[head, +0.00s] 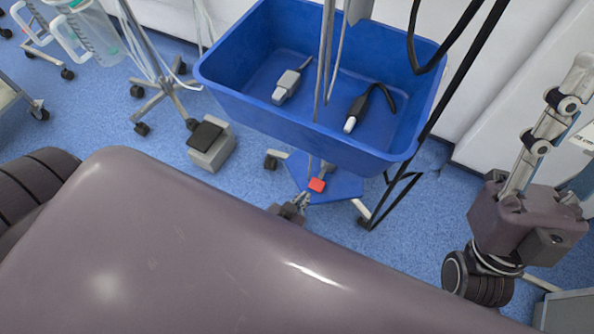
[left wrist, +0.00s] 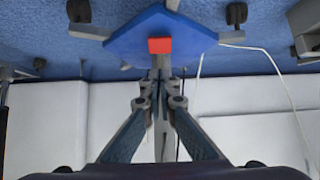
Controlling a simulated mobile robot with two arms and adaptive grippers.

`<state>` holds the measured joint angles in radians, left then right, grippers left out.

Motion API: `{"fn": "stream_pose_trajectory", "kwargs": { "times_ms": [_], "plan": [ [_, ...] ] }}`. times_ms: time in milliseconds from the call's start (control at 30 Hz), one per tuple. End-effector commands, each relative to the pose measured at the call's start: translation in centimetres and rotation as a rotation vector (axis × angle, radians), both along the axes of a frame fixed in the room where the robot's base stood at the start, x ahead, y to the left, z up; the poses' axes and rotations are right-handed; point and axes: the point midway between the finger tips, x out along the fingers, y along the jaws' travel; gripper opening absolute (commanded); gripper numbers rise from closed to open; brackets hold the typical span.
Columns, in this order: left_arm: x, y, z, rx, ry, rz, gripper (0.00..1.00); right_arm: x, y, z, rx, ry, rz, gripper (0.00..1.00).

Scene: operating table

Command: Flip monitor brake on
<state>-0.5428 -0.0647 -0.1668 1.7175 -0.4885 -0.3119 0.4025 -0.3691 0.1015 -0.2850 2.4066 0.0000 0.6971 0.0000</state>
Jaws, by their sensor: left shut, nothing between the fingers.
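The brake looks like a small red pedal (head: 317,185) on the edge of the blue wheeled base (head: 335,188) under the blue bin. In the left wrist view the red pedal (left wrist: 160,45) lies straight ahead of my fingertips, on the blue base (left wrist: 190,32). My left gripper (head: 300,203) is low, just below and left of the pedal in the head view. Its fingers (left wrist: 160,82) are closed together with nothing between them. I cannot tell whether the tips touch the pedal.
A blue bin (head: 270,115) on the stand overhangs the base and holds two handheld devices. Black cables (head: 425,125) hang on its right side. A grey foot pedal (head: 211,146) and a wheeled pole stand (head: 165,85) are to the left. Blue floor (head: 425,215) is open on the right.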

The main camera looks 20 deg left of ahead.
Motion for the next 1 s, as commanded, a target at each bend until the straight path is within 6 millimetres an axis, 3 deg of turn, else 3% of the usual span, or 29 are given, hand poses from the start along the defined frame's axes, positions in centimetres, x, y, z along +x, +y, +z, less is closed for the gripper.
{"fn": "stream_pose_trajectory", "kwargs": {
  "times_ms": [200, 400, 1000],
  "plan": [
    [-2.1, 0.1, 0.9, -0.001, 0.001, 0.001, 0.00, 3.9, 0.8, -1.7, -0.059, 0.189, -0.010, 0.40],
    [-3.4, 0.1, 1.4, -0.001, 0.000, 0.001, 0.00, 6.1, 1.2, -3.3, -0.095, 0.306, -0.016, 0.40],
    [-3.8, 0.1, 1.5, 0.000, -0.001, 0.000, 0.00, 6.9, 1.3, -4.1, -0.109, 0.351, -0.019, 0.40]
  ]
}}
